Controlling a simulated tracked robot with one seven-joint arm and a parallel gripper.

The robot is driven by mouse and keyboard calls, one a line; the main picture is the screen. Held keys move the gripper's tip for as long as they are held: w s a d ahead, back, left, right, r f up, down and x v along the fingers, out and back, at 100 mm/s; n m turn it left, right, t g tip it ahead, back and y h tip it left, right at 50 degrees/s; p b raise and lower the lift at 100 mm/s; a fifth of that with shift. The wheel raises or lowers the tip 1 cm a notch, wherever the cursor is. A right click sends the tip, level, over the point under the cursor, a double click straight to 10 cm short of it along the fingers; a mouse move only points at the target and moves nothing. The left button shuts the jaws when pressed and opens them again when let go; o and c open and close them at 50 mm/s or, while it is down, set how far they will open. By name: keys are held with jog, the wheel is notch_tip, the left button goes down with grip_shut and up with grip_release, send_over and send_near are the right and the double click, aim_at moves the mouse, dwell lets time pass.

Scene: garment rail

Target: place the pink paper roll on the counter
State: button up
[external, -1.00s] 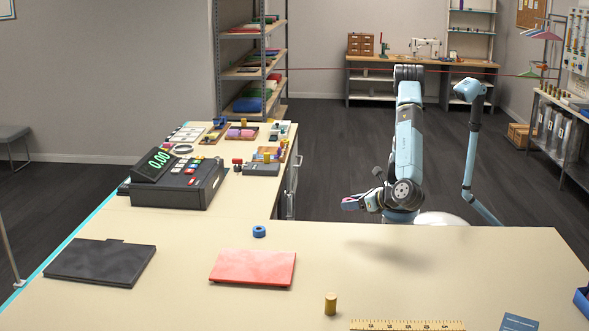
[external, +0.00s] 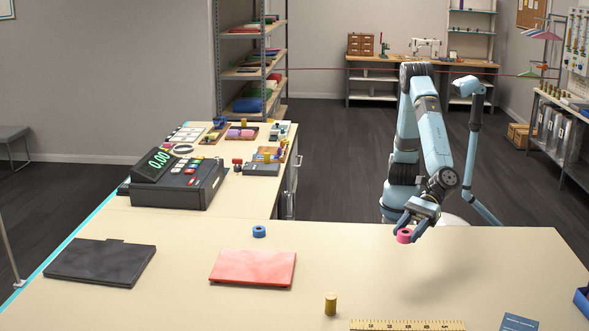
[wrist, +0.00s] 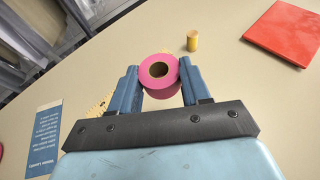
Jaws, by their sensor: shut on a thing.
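The pink paper roll (external: 404,236) is between the fingers of my gripper (external: 408,229). In the wrist view the pink roll (wrist: 160,76) shows its round end and dark core, with a blue finger touching each side. My gripper (wrist: 160,84) is shut on it. The roll is above the beige counter (external: 380,285), near its far edge on the right side; the exact gap under it is hard to tell.
A cash register (external: 178,180) stands at left. The counter's middle right is clear.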

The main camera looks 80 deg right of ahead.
jog(key=s+a+n+g+y, duration=0.25)
jog(key=s+n+g, duration=0.35)
jog(key=s, duration=0.5)
jog(key=w+d+f+m+t+h, duration=0.25)
jog(key=w+d+m+t, duration=0.35)
jog(key=w, duration=0.5)
jog(key=w+d+f+m+t+h, duration=0.2)
jog(key=w+d+m+t+h, duration=0.15)
jog(key=w+d, duration=0.55)
send_over(343, 287)
jog(key=shift+g, duration=0.45)
notch_tip(343, 287, down, 9)
jog(key=shift+s+d, duration=0.1)
jog(key=shift+a+f, duration=0.3)
jog(key=shift+f, duration=1.5)
jog(key=shift+d+f, duration=0.1)
jog(key=shift+f, duration=0.2)
